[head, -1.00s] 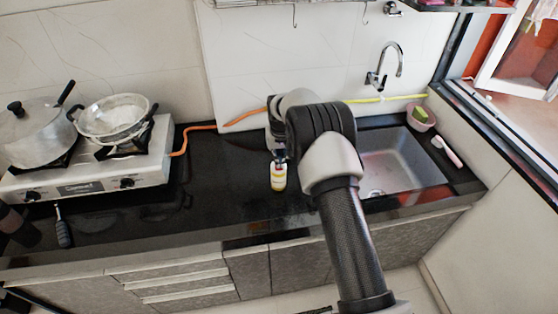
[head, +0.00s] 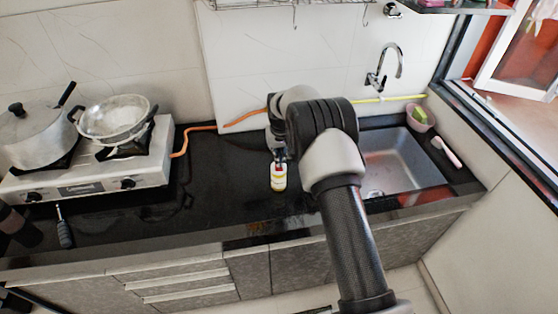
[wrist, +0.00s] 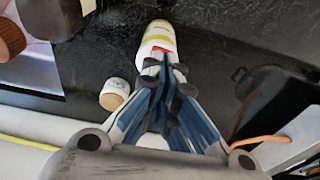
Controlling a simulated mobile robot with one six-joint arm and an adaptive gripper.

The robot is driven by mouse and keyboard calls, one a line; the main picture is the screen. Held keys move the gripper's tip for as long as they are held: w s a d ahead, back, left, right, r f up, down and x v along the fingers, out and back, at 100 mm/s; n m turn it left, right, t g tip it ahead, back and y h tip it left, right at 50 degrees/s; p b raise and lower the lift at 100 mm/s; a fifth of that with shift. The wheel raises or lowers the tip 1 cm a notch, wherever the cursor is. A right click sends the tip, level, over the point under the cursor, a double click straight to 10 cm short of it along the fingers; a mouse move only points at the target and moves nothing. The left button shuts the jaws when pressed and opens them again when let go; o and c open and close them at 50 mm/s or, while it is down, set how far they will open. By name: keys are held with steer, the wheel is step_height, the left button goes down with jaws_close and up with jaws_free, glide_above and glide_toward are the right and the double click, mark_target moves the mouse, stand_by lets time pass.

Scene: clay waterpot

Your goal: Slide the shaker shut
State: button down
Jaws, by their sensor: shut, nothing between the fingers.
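A small white bottle with a yellow and red label (head: 278,179) stands on the black counter left of the sink. It seems to be the shaker. In the wrist view the bottle (wrist: 157,36) lies just beyond my fingertips, which overlap its red-marked end. My gripper (wrist: 165,70) is shut and empty, pointing at that end. I cannot tell whether the fingers touch it. In the head view my gripper (head: 279,154) is right behind the bottle's top, partly hidden by my arm. The state of any sliding lid cannot be made out.
A small white jar with a brown end (wrist: 113,94) is close left of my fingers in the wrist view. The sink (head: 400,160) is to the right, the gas stove (head: 90,170) to the left. An orange hose (head: 205,127) runs along the back. The counter left of the bottle is clear.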

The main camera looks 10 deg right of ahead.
steer(key=shift+r+p, duration=1.2)
steer(key=shift+r, duration=1.5)
